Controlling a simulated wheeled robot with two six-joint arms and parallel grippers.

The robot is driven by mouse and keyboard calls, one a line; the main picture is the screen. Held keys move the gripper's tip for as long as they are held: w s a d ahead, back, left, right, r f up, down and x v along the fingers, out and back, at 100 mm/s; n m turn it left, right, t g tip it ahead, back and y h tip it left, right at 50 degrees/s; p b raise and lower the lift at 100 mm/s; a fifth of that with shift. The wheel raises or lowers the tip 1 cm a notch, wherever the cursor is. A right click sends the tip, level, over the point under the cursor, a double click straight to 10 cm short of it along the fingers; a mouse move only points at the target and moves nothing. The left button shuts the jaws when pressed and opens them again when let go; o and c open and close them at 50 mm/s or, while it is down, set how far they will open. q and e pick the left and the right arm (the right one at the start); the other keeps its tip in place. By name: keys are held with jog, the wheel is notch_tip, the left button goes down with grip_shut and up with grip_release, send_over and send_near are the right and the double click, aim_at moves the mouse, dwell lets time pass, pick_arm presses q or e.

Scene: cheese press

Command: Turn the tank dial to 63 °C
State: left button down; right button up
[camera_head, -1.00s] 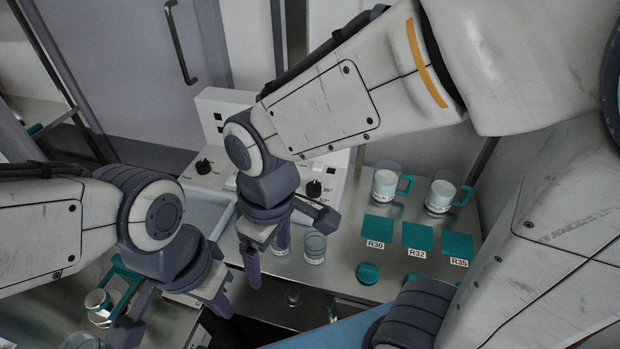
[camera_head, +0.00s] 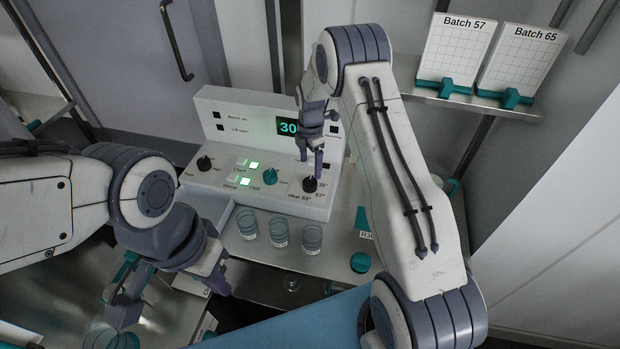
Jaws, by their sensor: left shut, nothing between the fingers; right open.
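The control panel (camera_head: 225,180) stands at the back of the bench. A black dial (camera_head: 310,185) sits at its right end, with the marks 35°, 57° and Heat 63° around it. My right gripper (camera_head: 310,168) points down right above this dial, open, its fingers seen nearly edge-on. Contact with the dial is unclear, and the dial's pointer is too small to read. A display (camera_head: 287,127) shows 30, partly covered by the gripper. A teal knob (camera_head: 270,176) and another black dial (camera_head: 204,164) sit further left. My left gripper (camera_head: 170,292) is shut and empty at the lower left, away from the panel.
Three glass cups (camera_head: 278,232) stand in front of the panel. Two lit green buttons (camera_head: 254,165) are on it. A teal disc (camera_head: 360,263) lies on the bench. Batch 57 (camera_head: 455,50) and Batch 65 (camera_head: 520,60) cards stand on a shelf. My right arm hides the bench's right side.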

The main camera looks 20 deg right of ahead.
aim_at(310, 179)
notch_tip(310, 179, down, 8)
jog(key=shift+p, duration=0.85)
jog(key=shift+c, duration=0.3)
jog(key=c, duration=1.3)
